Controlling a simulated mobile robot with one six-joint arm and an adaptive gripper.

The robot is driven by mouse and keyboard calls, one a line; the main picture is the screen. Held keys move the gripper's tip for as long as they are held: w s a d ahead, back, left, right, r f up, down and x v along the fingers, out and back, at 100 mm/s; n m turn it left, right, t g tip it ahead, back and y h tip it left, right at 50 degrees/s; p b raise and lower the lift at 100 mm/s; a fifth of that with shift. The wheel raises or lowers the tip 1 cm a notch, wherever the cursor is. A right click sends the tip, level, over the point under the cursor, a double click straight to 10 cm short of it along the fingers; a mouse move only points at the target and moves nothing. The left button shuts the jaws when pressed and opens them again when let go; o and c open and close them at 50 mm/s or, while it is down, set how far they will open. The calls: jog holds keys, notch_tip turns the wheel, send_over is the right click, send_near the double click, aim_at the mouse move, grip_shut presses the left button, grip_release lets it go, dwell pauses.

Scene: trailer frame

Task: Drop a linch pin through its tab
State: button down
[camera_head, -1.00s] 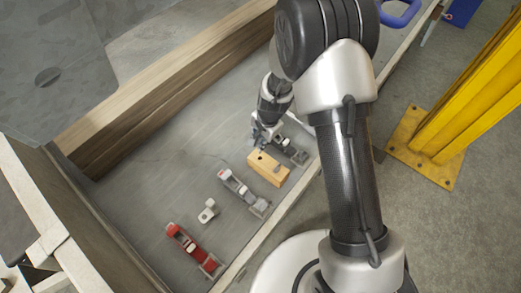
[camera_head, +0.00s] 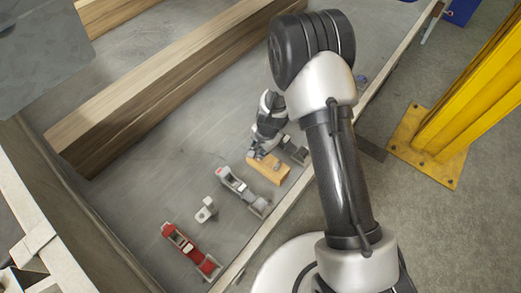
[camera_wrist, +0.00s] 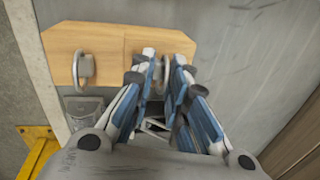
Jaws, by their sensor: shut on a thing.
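A wooden block (camera_head: 268,170) lies on the grey trailer bed, and it also shows at the top of the wrist view (camera_wrist: 113,42). A linch pin with a metal ring (camera_wrist: 84,70) stands in the block's left part in the wrist view. A second linch pin, with its ring (camera_wrist: 165,72) showing, is between the fingertips at the block's right part. My gripper (camera_wrist: 164,62) is shut on this second pin; in the head view my gripper (camera_head: 257,153) is at the block's far end. The pin's shank is hidden. I cannot tell whether it is still in the block.
A light grey bracket (camera_head: 206,210) stands between a grey latch (camera_head: 243,190) and a red latch (camera_head: 190,250). Another dark grey latch (camera_head: 295,151) is beside the block. A timber beam (camera_head: 160,95) lies behind, and a yellow post (camera_head: 465,110) stands right.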

jog(key=c, duration=1.6)
grip_release()
jog(key=shift+f, duration=0.1)
jog(key=shift+o, duration=0.2)
notch_tip(320, 180, up, 17)
jog(key=s+d+p, duration=0.2)
jog(key=p, duration=0.4)
jog(key=shift+s+d, duration=0.1)
jog(key=shift+s, duration=0.05)
